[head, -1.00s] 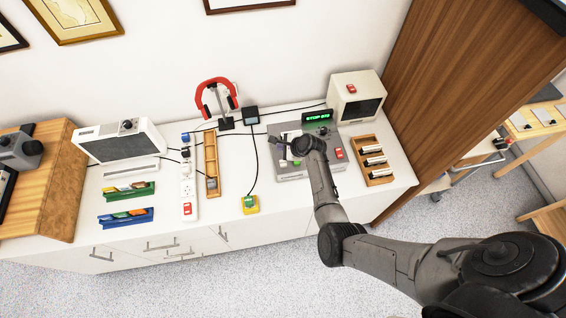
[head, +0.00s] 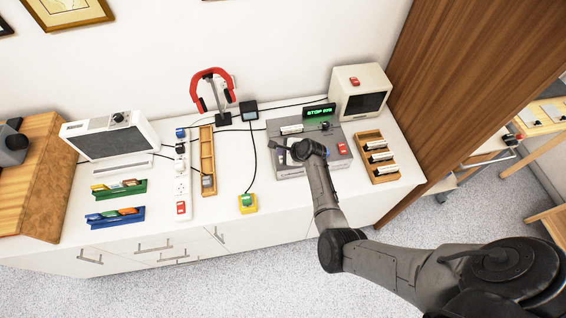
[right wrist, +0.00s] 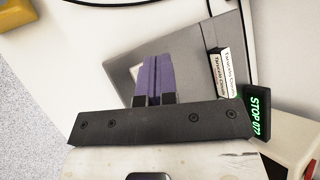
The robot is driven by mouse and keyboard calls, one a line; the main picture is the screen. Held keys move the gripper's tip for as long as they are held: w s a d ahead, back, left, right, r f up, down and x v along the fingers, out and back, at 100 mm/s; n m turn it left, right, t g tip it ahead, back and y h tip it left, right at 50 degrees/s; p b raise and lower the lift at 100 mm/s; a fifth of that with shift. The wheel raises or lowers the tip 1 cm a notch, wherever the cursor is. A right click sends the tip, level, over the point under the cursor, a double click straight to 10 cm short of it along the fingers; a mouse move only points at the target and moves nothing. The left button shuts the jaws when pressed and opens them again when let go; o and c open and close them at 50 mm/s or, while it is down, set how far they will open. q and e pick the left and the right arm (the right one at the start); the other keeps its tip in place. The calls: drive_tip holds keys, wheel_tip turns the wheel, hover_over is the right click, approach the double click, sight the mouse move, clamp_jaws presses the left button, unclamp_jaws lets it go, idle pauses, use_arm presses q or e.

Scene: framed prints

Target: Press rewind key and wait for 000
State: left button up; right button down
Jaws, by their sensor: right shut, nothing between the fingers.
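The grey tape deck (head: 291,167) stands on the white counter, with a green-lit display (head: 319,112) at its back. The display reads STOP and a number that looks like 077 in the right wrist view (right wrist: 258,115). A white labelled cassette (head: 291,129) lies at the deck's back left. A red key (head: 342,149) shows at the deck's right. I cannot make out which key is rewind; my arm hides part of the deck. My right gripper (head: 279,148) is over the deck's left part; its purple fingers (right wrist: 152,78) are shut and empty. Contact with the deck is unclear.
A wooden rack of white cassettes (head: 376,157) sits right of the deck, with a cream monitor (head: 361,92) behind it. To the left are a yellow box with a green button (head: 248,203), a narrow wooden tray (head: 207,160) and a power strip (head: 182,185). Cables cross the counter.

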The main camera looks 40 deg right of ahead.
drive_tip(key=shift+f, duration=0.75)
drive_tip(key=shift+f+b, duration=0.1)
drive_tip(key=shift+b, duration=0.2)
idle(0.9)
drive_tip(key=shift+f, duration=0.2)
drive_tip(key=shift+f, duration=0.2)
drive_tip(key=shift+f, duration=0.2)
idle(0.7)
